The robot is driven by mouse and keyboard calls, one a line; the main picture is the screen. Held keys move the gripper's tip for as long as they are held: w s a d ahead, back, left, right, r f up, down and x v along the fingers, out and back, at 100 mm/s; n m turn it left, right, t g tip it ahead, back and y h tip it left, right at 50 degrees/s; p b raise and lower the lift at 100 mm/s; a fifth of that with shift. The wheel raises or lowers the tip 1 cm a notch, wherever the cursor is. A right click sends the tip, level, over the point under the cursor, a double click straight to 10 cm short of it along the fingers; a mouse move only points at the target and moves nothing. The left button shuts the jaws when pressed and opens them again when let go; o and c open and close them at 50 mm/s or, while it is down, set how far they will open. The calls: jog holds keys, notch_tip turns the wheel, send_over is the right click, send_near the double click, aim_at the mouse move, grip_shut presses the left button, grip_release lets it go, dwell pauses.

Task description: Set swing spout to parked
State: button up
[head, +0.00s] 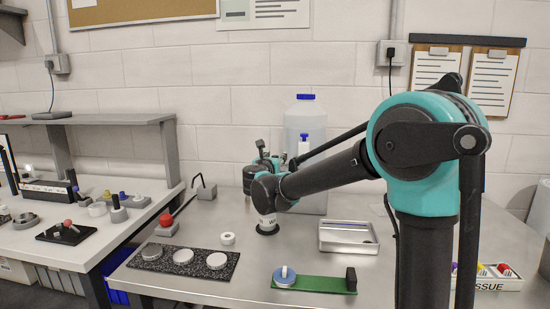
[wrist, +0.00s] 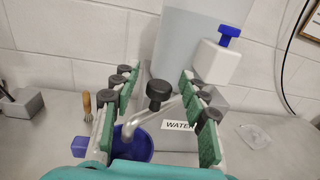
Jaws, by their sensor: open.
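The swing spout (wrist: 184,100) is a bent pale metal tube with a black knob (wrist: 160,92) standing up on it. In the wrist view its downturned end hangs over a blue cup (wrist: 134,148). A sign reading WATER (wrist: 178,125) is just right of the tube. My gripper (wrist: 157,76) is open, its green-padded fingers to the left and right of the knob, with visible gaps on both sides. It holds nothing. In the head view my arm hides the spout and cup.
A metal tray (head: 348,237) is to the right. A black speckled mat (head: 215,270) with white discs and a green board (head: 315,285) lie in front.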

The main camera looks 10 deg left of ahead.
grip_shut()
dwell(0.3)
dwell(0.3)
jog(key=s+d+n+g+y, duration=0.4)
jog(key=d+n+y, duration=0.6)
jog(key=y, duration=0.4)
jog(key=shift+s+g, duration=0.3)
jog(key=shift+s, duration=0.25)
jog(key=shift+d, duration=0.1)
grip_release()
